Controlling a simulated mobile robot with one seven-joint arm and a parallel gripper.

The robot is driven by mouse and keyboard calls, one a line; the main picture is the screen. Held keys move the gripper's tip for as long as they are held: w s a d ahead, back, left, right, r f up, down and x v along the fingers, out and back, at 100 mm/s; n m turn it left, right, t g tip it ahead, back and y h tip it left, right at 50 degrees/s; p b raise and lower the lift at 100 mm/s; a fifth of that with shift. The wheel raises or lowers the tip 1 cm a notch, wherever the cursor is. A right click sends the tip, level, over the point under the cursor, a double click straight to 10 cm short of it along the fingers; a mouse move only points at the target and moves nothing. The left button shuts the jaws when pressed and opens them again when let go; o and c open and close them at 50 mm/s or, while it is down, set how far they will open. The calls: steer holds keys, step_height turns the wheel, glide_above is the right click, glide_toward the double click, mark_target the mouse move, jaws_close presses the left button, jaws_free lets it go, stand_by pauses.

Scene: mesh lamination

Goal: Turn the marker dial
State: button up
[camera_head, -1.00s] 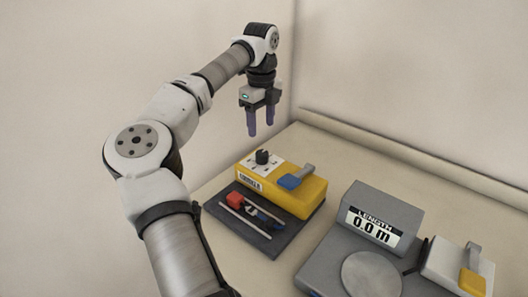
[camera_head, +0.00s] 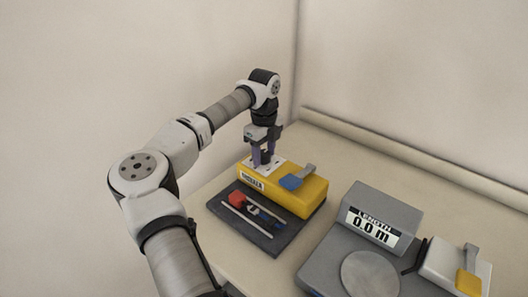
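A yellow box (camera_head: 307,199) with a white top panel stands at the back of a dark base plate on the table. The black marker dial (camera_head: 266,157) is on that panel, mostly hidden by my gripper. My gripper (camera_head: 263,163) points down, with its two purple fingers on either side of the dial, low over the panel. The fingers look apart; whether they touch the dial cannot be told.
Walls rise behind.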

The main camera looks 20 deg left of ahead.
steer(key=c, duration=0.7)
steer(key=shift+m, duration=0.3)
